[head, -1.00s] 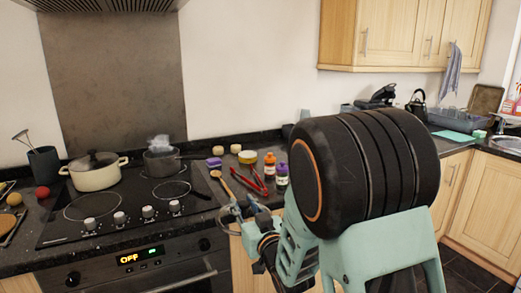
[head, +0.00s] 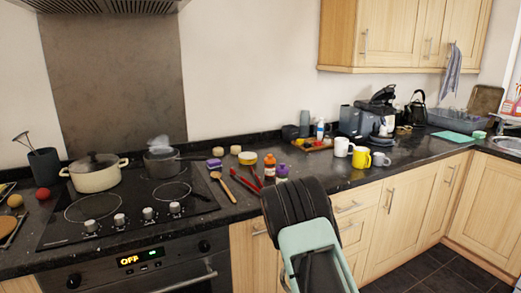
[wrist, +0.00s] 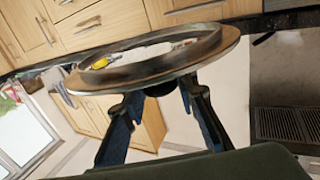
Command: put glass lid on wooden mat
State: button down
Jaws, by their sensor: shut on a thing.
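The glass lid (wrist: 125,74) is in the wrist view, a round disc with a brownish rim, seen nearly edge-on and tilted. My gripper (wrist: 160,92) is shut on it, with its two dark fingers below the lid. In the head view my arm hides the gripper and lid. No wooden mat can be made out for sure. A flat brown piece (head: 9,227) lies at the left edge of the head view, cut off by the frame, and I cannot tell whether it is the mat.
The hob holds a cream lidded pot (head: 95,172) and a grey saucepan (head: 161,162). A wooden spoon (head: 222,184), red tongs (head: 250,178) and bottles lie to its right. Mugs (head: 361,157) and a coffee machine (head: 380,108) stand farther right. Counter space right of the mugs looks clear.

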jog(key=w+r+p, duration=0.3)
jog(key=r+p, duration=0.4)
jog(key=r, duration=0.7)
jog(key=w+r+p, duration=0.3)
jog(key=r+p, duration=0.5)
jog(key=r, duration=0.6)
jog(key=shift+r, duration=0.25)
jog(key=shift+a, duration=0.1)
